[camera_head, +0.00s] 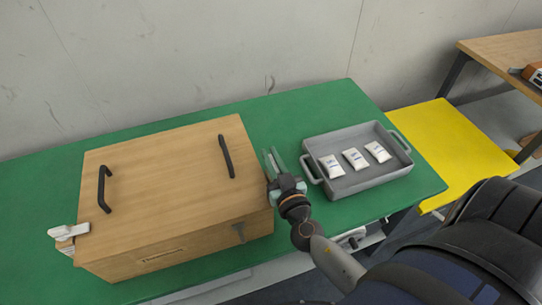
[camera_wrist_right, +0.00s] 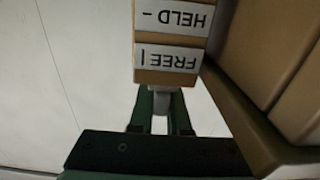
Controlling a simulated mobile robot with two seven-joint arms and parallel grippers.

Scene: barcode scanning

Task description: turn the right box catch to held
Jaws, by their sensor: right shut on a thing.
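The wooden box (camera_head: 170,190) sits closed on the green table, with two black handles on its lid. My right gripper (camera_head: 273,158) is at the box's right side. In the right wrist view its green fingers are shut on a pale grey piece, the right box catch (camera_wrist_right: 160,101). Just above the catch is a wooden block with upside-down labels, HELD (camera_wrist_right: 173,16) and FREE (camera_wrist_right: 167,59); the FREE label is nearer the catch. The catch's exact turn is hard to tell. In the head view the right catch is hidden. My left gripper is not in view.
A white catch-like piece (camera_head: 69,231) is at the box's left side. A grey tray (camera_head: 370,181) with three white packets stands right of my gripper. A yellow surface (camera_head: 455,150) lies farther right. Green table (camera_head: 285,112) is bare behind the box and tray.

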